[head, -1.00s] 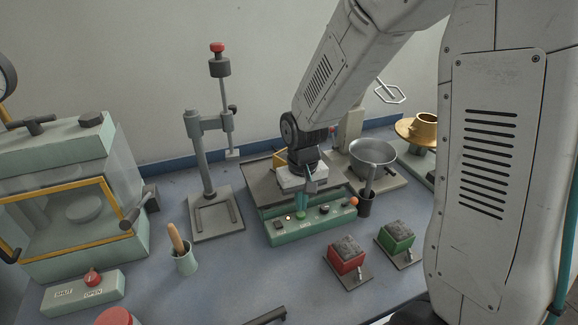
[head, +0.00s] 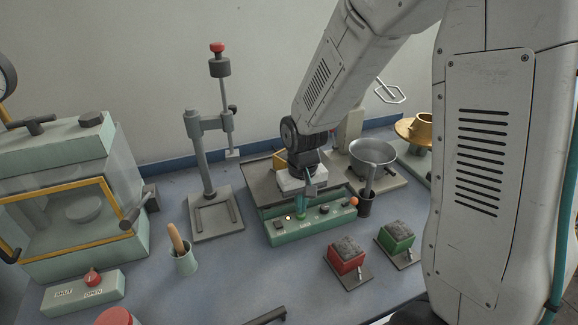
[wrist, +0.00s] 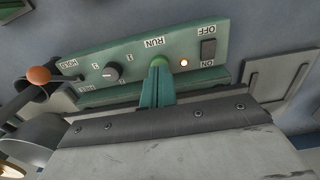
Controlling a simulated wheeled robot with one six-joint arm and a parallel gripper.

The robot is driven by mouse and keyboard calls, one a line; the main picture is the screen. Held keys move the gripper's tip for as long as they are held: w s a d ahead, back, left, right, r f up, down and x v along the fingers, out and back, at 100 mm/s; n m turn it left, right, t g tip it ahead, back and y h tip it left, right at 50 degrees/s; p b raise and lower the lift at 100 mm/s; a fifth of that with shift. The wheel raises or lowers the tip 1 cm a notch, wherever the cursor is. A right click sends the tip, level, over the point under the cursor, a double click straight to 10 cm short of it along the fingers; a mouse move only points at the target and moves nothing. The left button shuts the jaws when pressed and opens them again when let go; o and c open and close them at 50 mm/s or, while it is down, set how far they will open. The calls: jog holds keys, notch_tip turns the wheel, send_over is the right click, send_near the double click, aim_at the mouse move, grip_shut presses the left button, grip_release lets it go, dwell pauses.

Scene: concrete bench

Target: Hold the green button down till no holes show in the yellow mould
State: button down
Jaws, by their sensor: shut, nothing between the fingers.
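The green button (wrist: 158,61) sits beside the RUN label on the green control panel (head: 283,234). My gripper (wrist: 157,70) is shut and empty, its green fingers pointing at the panel. Its tips are at the button and appear to touch it. I cannot tell how far the button is pressed. In the head view the gripper (head: 301,214) hides most of the button.
The panel has a lit lamp (wrist: 184,63), an ON/OFF switch (wrist: 208,49), a dial (wrist: 111,72) and an orange-knobbed lever (wrist: 39,75). A metal bowl (head: 372,152) and dark cup (head: 366,207) stand to the right. Red (head: 346,261) and green (head: 397,237) boxes stand in front.

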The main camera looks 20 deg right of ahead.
jog(key=shift+f, duration=0.6)
jog(key=shift+r, duration=3)
jog(key=shift+f, duration=1.95)
